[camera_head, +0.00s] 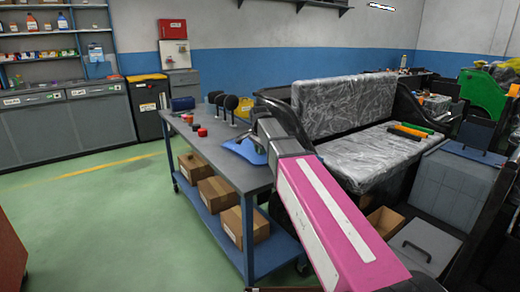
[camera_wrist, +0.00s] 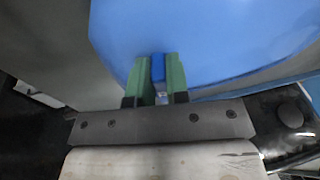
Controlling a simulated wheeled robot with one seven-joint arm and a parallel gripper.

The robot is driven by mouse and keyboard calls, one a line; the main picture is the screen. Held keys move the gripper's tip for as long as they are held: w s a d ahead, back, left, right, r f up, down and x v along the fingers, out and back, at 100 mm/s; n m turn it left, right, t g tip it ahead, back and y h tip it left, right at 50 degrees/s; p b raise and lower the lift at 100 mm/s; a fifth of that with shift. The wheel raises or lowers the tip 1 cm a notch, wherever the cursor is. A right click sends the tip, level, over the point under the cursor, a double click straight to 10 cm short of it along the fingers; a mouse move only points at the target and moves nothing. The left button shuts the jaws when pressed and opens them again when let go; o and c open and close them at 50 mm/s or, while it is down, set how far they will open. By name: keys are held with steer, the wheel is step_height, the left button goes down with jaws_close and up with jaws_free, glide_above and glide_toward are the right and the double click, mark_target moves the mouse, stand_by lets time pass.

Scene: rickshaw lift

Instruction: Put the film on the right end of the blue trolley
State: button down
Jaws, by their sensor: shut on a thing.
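The film (camera_head: 243,151) is a bright blue, thin-looking piece over the right part of the trolley top in the head view. In the wrist view the blue film (camera_wrist: 215,35) fills the upper middle, with a rounded lower edge. My gripper (camera_wrist: 158,72) has green fingers shut on a blue part at that edge. The blue trolley (camera_head: 212,153) has a grey top, blue legs and a blue lower shelf. I cannot tell whether the film touches the top. My arm hides part of the trolley's right end.
Black round-headed items (camera_head: 230,103), small red pieces (camera_head: 202,132) and a dark blue box (camera_head: 183,103) stand on the trolley's far part. Cardboard boxes (camera_head: 218,193) sit on its lower shelf. A plastic-wrapped seat (camera_head: 345,105) stands close at right. Green floor (camera_head: 110,220) at left is clear.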

steer(key=shift+f, duration=0.35)
steer(key=c, duration=1)
jaws_free()
steer(key=shift+r, duration=0.1)
